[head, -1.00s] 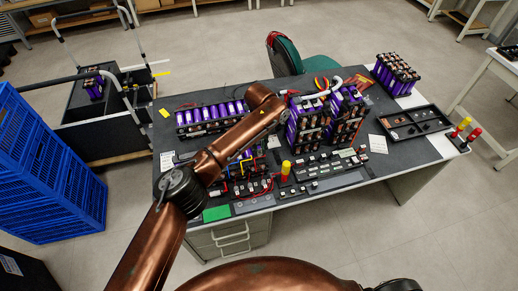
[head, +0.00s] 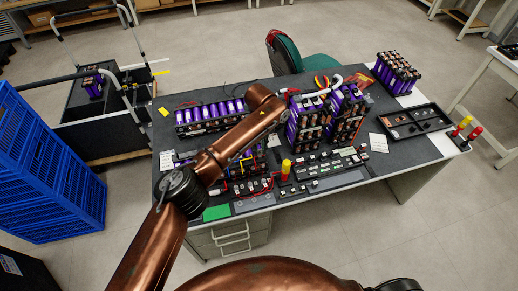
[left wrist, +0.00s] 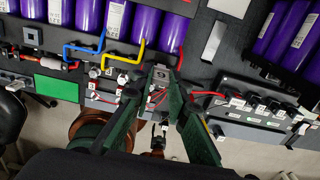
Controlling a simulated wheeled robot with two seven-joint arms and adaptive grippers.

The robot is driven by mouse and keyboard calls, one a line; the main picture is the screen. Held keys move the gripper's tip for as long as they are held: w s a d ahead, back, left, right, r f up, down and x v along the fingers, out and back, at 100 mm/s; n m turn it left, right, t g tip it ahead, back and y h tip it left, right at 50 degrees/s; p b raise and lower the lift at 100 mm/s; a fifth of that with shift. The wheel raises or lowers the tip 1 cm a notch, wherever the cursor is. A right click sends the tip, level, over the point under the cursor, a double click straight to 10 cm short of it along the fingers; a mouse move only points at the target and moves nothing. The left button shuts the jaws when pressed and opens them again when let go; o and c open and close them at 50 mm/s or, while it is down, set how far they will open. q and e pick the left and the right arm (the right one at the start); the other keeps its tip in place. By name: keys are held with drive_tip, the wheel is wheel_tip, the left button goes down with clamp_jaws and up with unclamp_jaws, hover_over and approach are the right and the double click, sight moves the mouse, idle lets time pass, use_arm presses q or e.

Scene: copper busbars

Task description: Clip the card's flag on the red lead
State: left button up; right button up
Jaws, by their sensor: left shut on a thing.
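My left gripper (left wrist: 160,98) has dark green fingers and is shut on a small grey piece (left wrist: 160,75) at its tips, in the left wrist view. The piece's flag colour is unclear. A red lead (left wrist: 208,95) runs right from close beside the fingertips; I cannot tell whether the piece touches it. A plain green card (left wrist: 57,88) lies to the left; it also shows at the bench's front edge in the head view (head: 216,213). I cannot tell whether this is the task's card. In the head view my copper arm largely hides the left gripper. My right gripper is out of view.
Blue (left wrist: 84,48) and yellow (left wrist: 122,62) leads and purple cells (left wrist: 146,22) crowd the work area. A terminal strip (left wrist: 250,108) lies to the right. Tall cell packs (head: 308,122) and a black tray (head: 414,122) stand farther right on the bench (head: 282,88).

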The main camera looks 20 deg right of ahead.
use_arm(q)
drive_tip(key=shift+f, duration=0.6)
drive_tip(key=o, duration=0.7)
drive_tip(key=shift+o, duration=0.2)
drive_tip(key=shift+r, duration=0.1)
drive_tip(key=shift+r+p, duration=0.85)
drive_tip(key=shift+r, duration=2.1)
